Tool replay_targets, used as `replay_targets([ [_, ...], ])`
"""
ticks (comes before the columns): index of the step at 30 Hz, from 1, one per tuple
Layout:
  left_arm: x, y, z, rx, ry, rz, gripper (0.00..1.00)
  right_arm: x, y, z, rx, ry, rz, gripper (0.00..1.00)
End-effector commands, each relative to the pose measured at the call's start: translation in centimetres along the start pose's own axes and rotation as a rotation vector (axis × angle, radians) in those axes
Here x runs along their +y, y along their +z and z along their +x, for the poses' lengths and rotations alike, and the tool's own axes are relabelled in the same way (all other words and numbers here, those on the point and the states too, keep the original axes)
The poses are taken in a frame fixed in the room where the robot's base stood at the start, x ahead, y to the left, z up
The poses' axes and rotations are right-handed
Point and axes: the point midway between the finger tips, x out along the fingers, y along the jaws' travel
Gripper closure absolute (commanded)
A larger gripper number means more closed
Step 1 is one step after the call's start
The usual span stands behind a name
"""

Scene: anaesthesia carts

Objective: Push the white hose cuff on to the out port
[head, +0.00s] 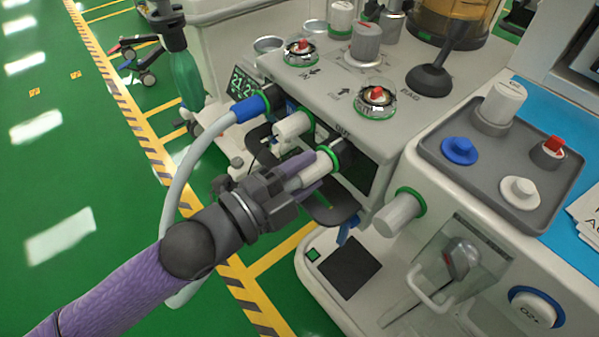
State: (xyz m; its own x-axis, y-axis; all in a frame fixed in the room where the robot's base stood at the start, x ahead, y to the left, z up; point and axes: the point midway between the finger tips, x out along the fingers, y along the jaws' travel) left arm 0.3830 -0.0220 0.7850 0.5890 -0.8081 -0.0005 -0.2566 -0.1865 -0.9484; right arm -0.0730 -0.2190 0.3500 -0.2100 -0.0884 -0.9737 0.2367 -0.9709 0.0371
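The white hose cuff (318,168) is at the centre of the head view, gripped between the purple fingers of my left gripper (304,176). Its far end meets a green ring at the dark out port (346,151) on the machine's front. How far it sits over the port cannot be told. The pale hose (180,180) loops from the blue cuff (249,108), which is at a dark port further left, and passes behind my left arm. The hose's join to the white cuff is hidden by the gripper. My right gripper is out of view.
Another white cylinder (292,126) sticks out just left of the gripper, and a white cylinder with a green ring (398,213) to the right. A dark rounded part (332,212) lies below the gripper. A green bag (187,78) hangs at upper left. The floor at left is clear.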

Motion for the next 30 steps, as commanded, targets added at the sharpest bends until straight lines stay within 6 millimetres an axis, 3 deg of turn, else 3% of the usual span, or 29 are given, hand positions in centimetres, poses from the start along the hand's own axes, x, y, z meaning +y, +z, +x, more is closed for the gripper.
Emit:
replay_targets([
  [1,0.0,0.0,0.0,0.001,-0.001,0.000,0.45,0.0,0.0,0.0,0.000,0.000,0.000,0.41],
  [6,0.0,0.0,0.0,0.001,-0.001,0.000,0.12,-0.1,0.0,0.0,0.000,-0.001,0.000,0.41],
  [18,-0.1,0.0,-0.6,-0.002,0.001,0.000,0.12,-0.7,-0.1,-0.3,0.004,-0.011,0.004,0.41],
  [30,-0.2,-0.1,-9.0,-0.002,0.002,0.000,0.12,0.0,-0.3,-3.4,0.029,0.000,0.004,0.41],
])
